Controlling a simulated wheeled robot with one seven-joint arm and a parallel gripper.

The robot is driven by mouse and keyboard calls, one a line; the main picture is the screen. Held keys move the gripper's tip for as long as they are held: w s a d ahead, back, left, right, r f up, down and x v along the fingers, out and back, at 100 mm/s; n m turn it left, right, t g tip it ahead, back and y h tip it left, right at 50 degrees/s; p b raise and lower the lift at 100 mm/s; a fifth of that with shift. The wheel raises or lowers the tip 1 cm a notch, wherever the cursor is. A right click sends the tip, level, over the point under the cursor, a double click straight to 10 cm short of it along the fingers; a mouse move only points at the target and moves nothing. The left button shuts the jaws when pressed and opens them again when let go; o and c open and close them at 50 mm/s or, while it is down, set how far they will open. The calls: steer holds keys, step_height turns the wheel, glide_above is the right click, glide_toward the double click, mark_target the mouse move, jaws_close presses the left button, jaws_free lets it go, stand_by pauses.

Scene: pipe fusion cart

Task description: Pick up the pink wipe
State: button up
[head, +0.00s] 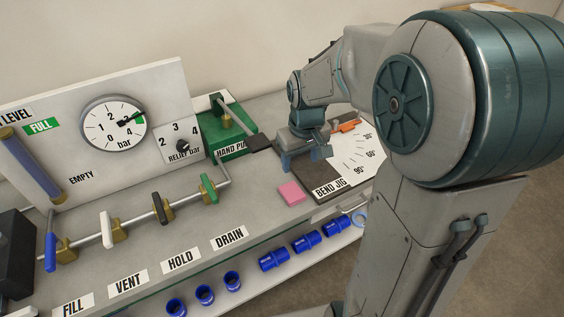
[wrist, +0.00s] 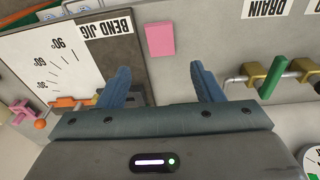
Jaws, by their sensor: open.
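The pink wipe (head: 291,193) is a small flat rectangular pad lying on the grey cart top, just left of the bend jig board. It also shows in the wrist view (wrist: 160,39), ahead of the fingers and roughly between their lines. My gripper (head: 304,160) is above the bend jig's edge, behind the wipe in the head view. In the wrist view my gripper (wrist: 160,80) has its two blue fingers spread apart with nothing between them. The wipe is apart from both fingers.
The bend jig (head: 330,188) has a printed angle scale and an orange part (head: 348,126). The green hand pump (head: 232,148) stands behind. The green-handled drain valve (head: 209,187) is left of the wipe. Blue fittings (head: 306,241) lie on the lower front ledge. Cart top around the wipe is clear.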

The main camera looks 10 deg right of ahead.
steer(key=w+f, duration=0.3)
glide_above(293, 192)
steer(key=shift+n, duration=0.3)
steer(key=f, duration=0.8)
steer(key=shift+s+f+p, duration=0.25)
steer(key=shift+f+p, duration=0.05)
steer(key=shift+f, duration=0.05)
steer(key=shift+w+f+p, duration=0.15)
steer(key=shift+f+p, duration=0.2)
steer(key=shift+f, duration=0.95)
steer(key=shift+w+f+p, duration=0.1)
steer(key=shift+f+p, duration=0.2)
steer(key=shift+f, duration=1)
steer(key=c, duration=0.6)
